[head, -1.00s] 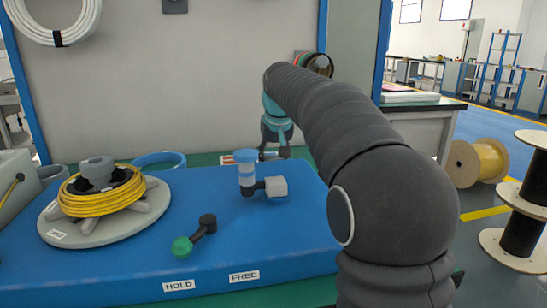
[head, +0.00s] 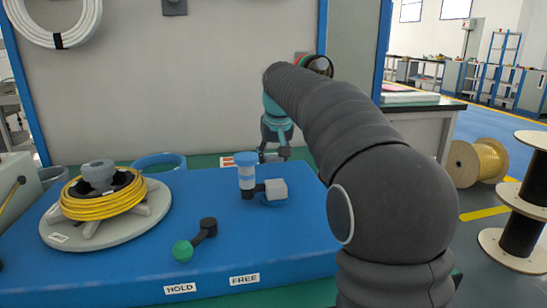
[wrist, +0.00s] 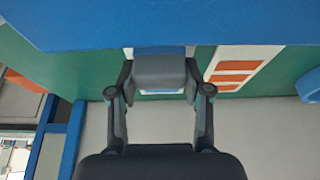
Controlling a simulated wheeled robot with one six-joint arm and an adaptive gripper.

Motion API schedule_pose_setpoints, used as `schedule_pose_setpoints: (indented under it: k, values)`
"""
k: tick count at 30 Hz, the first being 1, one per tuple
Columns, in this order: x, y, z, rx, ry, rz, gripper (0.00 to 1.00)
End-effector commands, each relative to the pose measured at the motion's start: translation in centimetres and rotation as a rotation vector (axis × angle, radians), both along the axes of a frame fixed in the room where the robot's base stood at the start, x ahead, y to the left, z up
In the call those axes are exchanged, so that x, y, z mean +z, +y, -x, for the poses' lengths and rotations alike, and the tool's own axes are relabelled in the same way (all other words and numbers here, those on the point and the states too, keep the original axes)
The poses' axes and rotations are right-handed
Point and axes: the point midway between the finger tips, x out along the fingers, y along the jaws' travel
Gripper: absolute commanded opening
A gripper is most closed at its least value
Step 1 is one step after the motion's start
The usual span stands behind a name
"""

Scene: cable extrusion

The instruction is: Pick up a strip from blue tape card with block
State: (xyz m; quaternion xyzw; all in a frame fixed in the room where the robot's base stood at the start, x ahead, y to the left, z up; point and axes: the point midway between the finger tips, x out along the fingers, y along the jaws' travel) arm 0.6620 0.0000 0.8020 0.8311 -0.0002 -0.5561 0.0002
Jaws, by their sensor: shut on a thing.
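In the wrist view my gripper (wrist: 160,75) is shut on a grey block (wrist: 160,70), with one finger on each side of it. The blue tape card (wrist: 161,50) lies behind the block on the green bench top; its blue and white edges show around the block. The block hides most of the card, and I cannot tell whether the two touch. In the head view my gripper (head: 276,152) points down at the back of the bench, past the blue platform. A white card with orange strips (wrist: 235,68) lies to the right of the block in the wrist view.
The blue platform (head: 120,265) fills the front of the bench. It carries a yellow cable coil (head: 88,202), a green-knobbed lever (head: 183,250) and a blue-and-white cylinder (head: 246,175) with a pale block beside it. A grey panel (head: 210,80) stands behind.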

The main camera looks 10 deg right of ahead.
Motion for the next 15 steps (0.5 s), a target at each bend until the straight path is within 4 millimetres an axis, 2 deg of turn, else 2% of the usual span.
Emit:
schedule_pose_setpoints:
  k: [1,15]
  values:
    - [1.0,0.0,0.0,0.000,-0.002,0.000,0.18]
    - [5.1,0.0,0.0,0.000,-0.003,0.000,0.18]
